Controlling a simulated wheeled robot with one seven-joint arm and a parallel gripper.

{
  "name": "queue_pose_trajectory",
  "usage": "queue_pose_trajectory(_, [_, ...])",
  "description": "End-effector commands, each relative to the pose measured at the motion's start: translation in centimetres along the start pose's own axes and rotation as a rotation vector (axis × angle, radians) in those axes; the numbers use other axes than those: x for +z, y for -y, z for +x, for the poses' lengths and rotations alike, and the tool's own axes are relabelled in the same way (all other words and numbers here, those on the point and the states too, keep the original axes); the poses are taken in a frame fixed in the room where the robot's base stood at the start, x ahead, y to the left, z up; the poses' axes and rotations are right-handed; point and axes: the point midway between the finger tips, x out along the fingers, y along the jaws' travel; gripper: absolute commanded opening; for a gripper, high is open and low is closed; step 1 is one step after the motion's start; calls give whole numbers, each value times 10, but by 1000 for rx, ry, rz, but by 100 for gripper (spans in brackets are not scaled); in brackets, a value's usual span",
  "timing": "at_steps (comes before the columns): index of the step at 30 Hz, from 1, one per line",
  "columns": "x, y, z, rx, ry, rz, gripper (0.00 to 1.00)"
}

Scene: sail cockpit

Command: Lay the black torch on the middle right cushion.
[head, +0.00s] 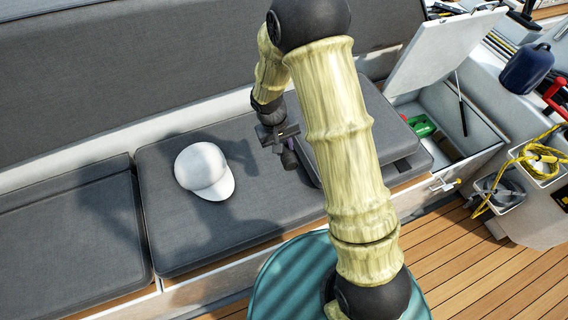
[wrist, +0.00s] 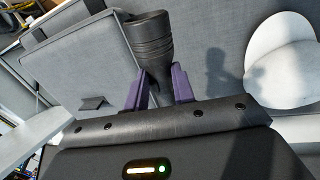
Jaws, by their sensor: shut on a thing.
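The black torch (wrist: 152,40) is between the purple fingers of my gripper (wrist: 162,75), which is shut on it. Its wide ribbed end points away from the wrist. In the head view my gripper (head: 288,157) hangs above the right part of the grey seat cushion (head: 255,238) that carries a white cap. The torch is hard to make out there against the dark gripper. I cannot tell from the head view how high it is above the cushion. Another grey cushion (head: 375,115) lies raised at the right, partly hidden by my arm.
The white cap (head: 204,170) lies on the cushion left of my gripper; it also shows in the wrist view (wrist: 283,60). Another cushion (head: 70,235) is further left. An open locker with a raised white lid (head: 440,50) stands right, a green object (head: 422,126) inside.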

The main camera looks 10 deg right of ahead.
Motion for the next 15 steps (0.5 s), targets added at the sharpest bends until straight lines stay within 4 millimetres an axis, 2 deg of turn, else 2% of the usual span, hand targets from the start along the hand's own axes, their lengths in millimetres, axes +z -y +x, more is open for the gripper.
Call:
queue_pose_trajectory(1, [0,8,15,8,-5,-11,0])
queue_pose_trajectory(15, [9,56,53,84,-29,-77,0])
